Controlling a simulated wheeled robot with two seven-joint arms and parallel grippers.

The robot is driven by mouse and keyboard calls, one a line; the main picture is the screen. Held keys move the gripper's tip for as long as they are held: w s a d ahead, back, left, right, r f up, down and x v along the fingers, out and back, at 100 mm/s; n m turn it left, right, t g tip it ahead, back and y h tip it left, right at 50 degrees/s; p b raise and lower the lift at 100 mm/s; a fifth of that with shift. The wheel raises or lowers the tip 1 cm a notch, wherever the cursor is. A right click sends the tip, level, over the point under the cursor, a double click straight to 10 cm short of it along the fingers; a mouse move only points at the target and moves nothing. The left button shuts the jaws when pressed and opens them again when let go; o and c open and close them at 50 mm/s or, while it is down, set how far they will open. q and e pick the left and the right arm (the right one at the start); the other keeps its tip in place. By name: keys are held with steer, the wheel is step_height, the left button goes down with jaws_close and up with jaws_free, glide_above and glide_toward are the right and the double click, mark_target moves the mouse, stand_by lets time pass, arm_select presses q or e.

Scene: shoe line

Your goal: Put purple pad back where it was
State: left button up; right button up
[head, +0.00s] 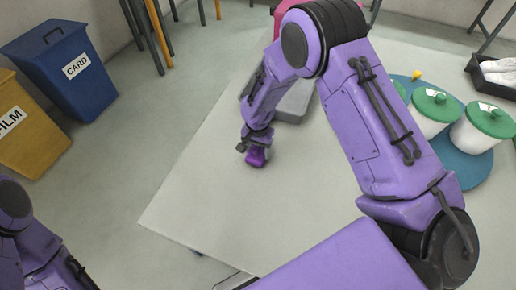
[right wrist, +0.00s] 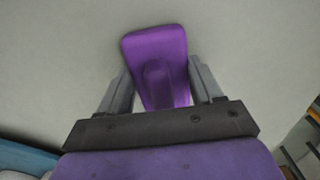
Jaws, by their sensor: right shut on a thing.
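The purple pad (right wrist: 155,62) is a small glossy purple block with a rounded recess. In the right wrist view it sits between the two grey fingers of my right gripper (right wrist: 162,88), which is shut on it. In the head view the pad (head: 256,158) shows below my right gripper (head: 255,147), over the pale table (head: 205,185). I cannot tell whether the pad touches the tabletop. My left arm shows at the lower left of the head view, but its gripper is out of sight.
A grey block-like thing (head: 294,103) lies behind my right forearm. White pots with green lids (head: 436,104) stand on a blue round mat (head: 468,168) at the right. A dark tray (head: 492,84) is at the far right. The table's left and front area is clear. Bins (head: 62,72) stand on the floor.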

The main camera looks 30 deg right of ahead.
steer(key=shift+f, duration=0.15)
steer(key=o, duration=1)
step_height(320, 180, up, 12)
steer(key=shift+r+p, duration=0.2)
steer(key=shift+p, duration=0.3)
steer(key=shift+r, duration=0.1)
